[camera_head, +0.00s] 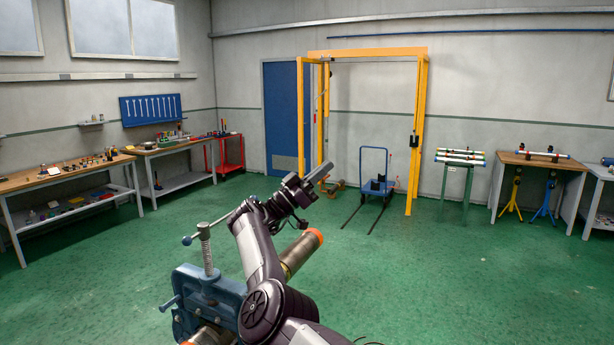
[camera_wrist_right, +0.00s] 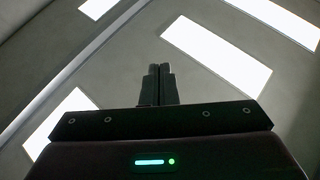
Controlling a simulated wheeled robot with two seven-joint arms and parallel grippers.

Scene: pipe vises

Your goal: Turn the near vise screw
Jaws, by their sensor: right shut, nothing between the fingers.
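The near vise (camera_head: 228,296) is blue and stands at the bottom of the head view, partly hidden by my right arm. Its upright threaded screw (camera_head: 207,252) rises from the top, with a thin cross handle (camera_head: 188,240) that has a ball end at the left. A brass-coloured pipe (camera_head: 299,256) with an orange end runs past behind my arm. My right gripper (camera_head: 311,181) is shut and empty, up and to the right of the screw handle, apart from it. In the right wrist view its fingers (camera_wrist_right: 160,75) are together against the ceiling. My left gripper is not in view.
Workbenches (camera_head: 60,180) with tools line the left wall. A yellow gantry frame (camera_head: 420,130) and a blue cart (camera_head: 374,185) stand at the back. A rack of pipes (camera_head: 460,157) and a bench (camera_head: 545,160) are at right. The green floor (camera_head: 450,270) is clear.

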